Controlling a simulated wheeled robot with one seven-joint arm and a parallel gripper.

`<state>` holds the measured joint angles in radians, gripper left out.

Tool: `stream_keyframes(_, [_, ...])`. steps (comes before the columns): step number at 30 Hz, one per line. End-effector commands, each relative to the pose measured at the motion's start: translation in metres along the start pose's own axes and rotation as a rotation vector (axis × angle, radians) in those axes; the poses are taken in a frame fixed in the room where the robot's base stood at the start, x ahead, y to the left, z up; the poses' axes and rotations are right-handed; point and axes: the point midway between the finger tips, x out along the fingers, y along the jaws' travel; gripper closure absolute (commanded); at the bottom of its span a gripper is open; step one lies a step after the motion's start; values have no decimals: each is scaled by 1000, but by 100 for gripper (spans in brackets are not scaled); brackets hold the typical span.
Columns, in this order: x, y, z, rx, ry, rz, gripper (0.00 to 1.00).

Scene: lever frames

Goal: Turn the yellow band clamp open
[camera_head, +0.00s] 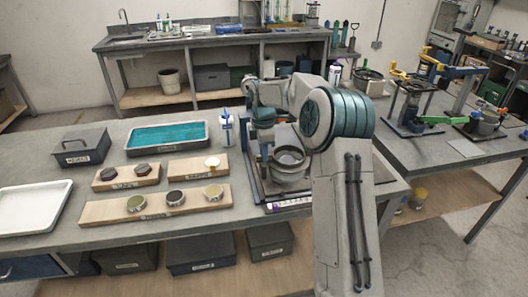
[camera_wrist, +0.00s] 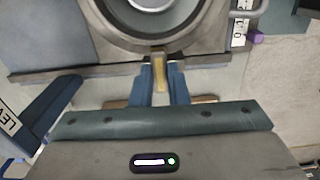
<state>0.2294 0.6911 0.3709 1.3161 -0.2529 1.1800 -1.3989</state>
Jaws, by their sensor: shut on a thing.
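In the wrist view, the yellow band clamp's handle (camera_wrist: 160,62) is a short tab sticking out from the rim of a round grey vessel (camera_wrist: 150,30). My gripper (camera_wrist: 161,76) has its two blue fingers on either side of this tab and is shut on it. The vessel also shows in the head view (camera_head: 291,160), on a dark-edged base beside my arm. In the head view the yellow tab cannot be made out, and my arm hides part of the gripper and the base.
Wooden boards with round lids (camera_head: 156,204) and a tray of teal material (camera_head: 167,137) lie left of the vessel. A white and blue bottle (camera_head: 226,128) stands close to my arm. A right-hand bench (camera_head: 463,148) carries coloured lever devices. The front left tabletop is partly clear.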

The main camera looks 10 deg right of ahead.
Motion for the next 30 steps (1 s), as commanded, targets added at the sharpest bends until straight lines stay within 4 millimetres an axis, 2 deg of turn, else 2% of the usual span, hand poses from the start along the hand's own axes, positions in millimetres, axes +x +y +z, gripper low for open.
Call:
stream_keyframes(11, [-2,0,0,188,-1,0,100])
stream_keyframes(30, [-2,-2,-2,789,0,1,100])
